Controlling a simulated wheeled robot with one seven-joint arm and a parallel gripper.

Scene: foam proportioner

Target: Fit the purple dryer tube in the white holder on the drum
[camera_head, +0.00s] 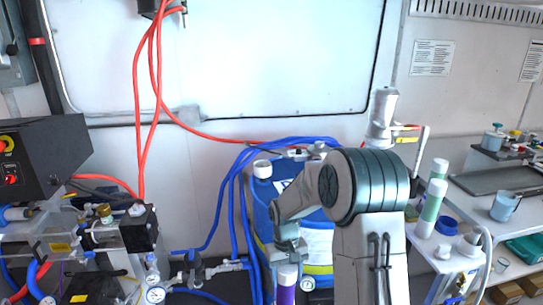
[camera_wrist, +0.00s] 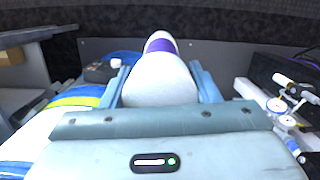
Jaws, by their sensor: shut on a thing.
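The purple dryer tube (camera_head: 286,294) has a white end cap and hangs about upright below my gripper (camera_head: 289,258). Its lower part runs out of the head view. In the wrist view my gripper (camera_wrist: 160,78) is shut on the tube's white end (camera_wrist: 160,84), with a purple band beyond it. The blue drum (camera_head: 263,192) stands behind my arm, which hides much of it. The white holder (camera_head: 262,168) is at the drum's upper left rim. The tube is below the holder in the picture and apart from it.
Blue hoses (camera_head: 232,200) arch over the drum's left side. A valve manifold with gauges (camera_head: 195,270) lies to the left of the tube. Green-labelled tubes (camera_head: 430,208) stand on a white stand at right. A dark machine (camera_head: 45,155) is at far left.

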